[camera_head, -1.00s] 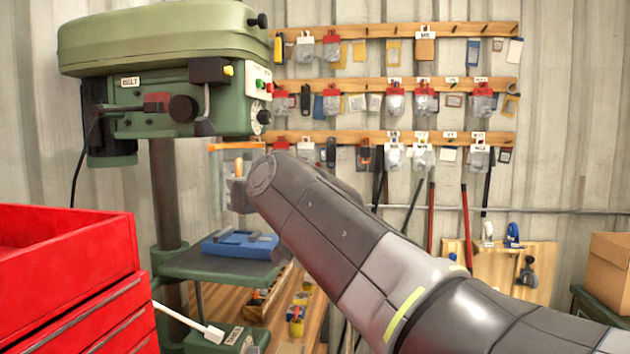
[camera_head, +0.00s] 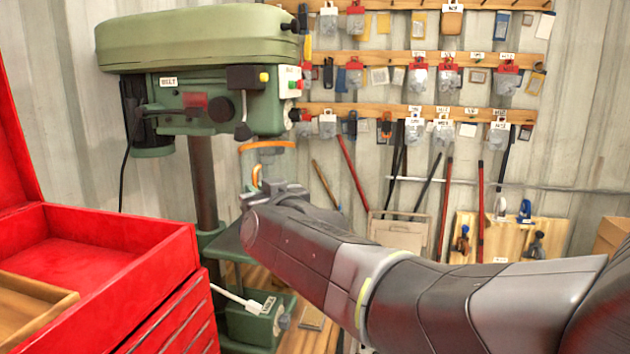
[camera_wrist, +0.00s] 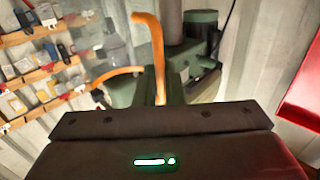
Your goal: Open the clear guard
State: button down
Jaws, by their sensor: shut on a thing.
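The clear guard hangs under the head of the green drill press (camera_head: 200,92). Its orange rim (camera_head: 267,145) shows in the camera_head view and also in the camera_wrist view (camera_wrist: 112,75). Its see-through panel is hard to make out. The guard's orange handle (camera_head: 256,176) stands at my gripper (camera_head: 268,190); in the camera_wrist view the handle (camera_wrist: 152,50) curves down to the jaws. My gripper is shut on the handle. The fingertips and the exact grip are partly hidden by the gripper body.
A red tool chest (camera_head: 120,270) with a raised lid stands close at the left. The drill press column (camera_head: 203,180) is just left of my gripper. Behind is a wall rack (camera_head: 420,58) of hung packets. My arm hides most of the press table.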

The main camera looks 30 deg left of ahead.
jog(key=shift+f, duration=0.15)
jog(key=c, duration=1.5)
grip_release()
jog(key=shift+s, duration=0.15)
jog(key=shift+c, duration=0.2)
jog(key=shift+d, duration=0.1)
jog(key=p+v, duration=0.3)
jog(key=v, duration=1)
jog(key=shift+s+d+p, duration=0.2)
jog(key=shift+d+p, duration=0.05)
jog(key=shift+p, duration=0.15)
